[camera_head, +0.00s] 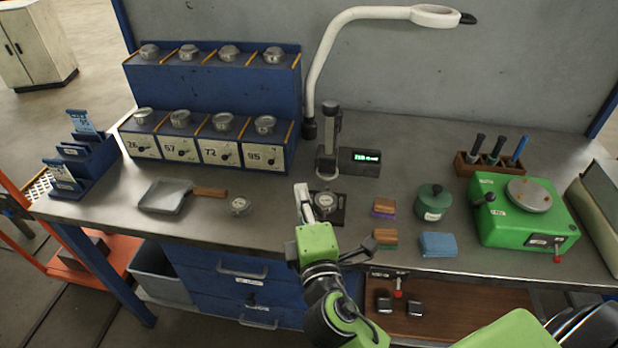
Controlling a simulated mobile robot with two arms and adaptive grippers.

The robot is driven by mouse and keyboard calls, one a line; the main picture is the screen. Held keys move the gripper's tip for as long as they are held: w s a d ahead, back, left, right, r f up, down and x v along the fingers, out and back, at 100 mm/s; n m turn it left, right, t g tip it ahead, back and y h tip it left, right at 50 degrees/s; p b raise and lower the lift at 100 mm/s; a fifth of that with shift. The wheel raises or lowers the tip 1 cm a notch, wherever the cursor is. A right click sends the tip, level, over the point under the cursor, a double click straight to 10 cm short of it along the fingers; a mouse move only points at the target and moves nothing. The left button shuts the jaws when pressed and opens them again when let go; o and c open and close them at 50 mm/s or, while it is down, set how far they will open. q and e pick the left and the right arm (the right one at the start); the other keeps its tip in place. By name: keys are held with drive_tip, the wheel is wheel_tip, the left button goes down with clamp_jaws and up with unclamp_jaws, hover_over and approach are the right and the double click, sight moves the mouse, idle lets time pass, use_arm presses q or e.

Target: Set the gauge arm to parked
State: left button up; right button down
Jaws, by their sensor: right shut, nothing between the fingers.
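The gauge stand (328,165) rises from the bench, a dark upright with a grey arm or head part at its top. A black display box (358,161) with green digits is at its right. A dark base plate (341,213) lies in front of the stand, with a round metal piece (325,202) on it. I cannot tell which position the gauge arm is in. My right gripper (301,190) is shut and empty, just left of the metal piece and in front of the stand; I cannot tell if it touches anything. My left gripper is not in view.
A blue rack (210,85) with metal canisters stands at the back left. A pan (165,196) and a small round metal piece (240,205) lie left of my gripper. A white lamp arm (327,52) arches above.

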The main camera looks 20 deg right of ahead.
drive_tip(key=p+x, duration=0.3)
drive_tip(key=x, duration=0.7)
drive_tip(key=s+d+p, duration=0.1)
drive_tip(key=s+d, duration=0.2)
drive_tip(key=shift+d, duration=0.2)
drive_tip(key=shift+w, duration=0.15)
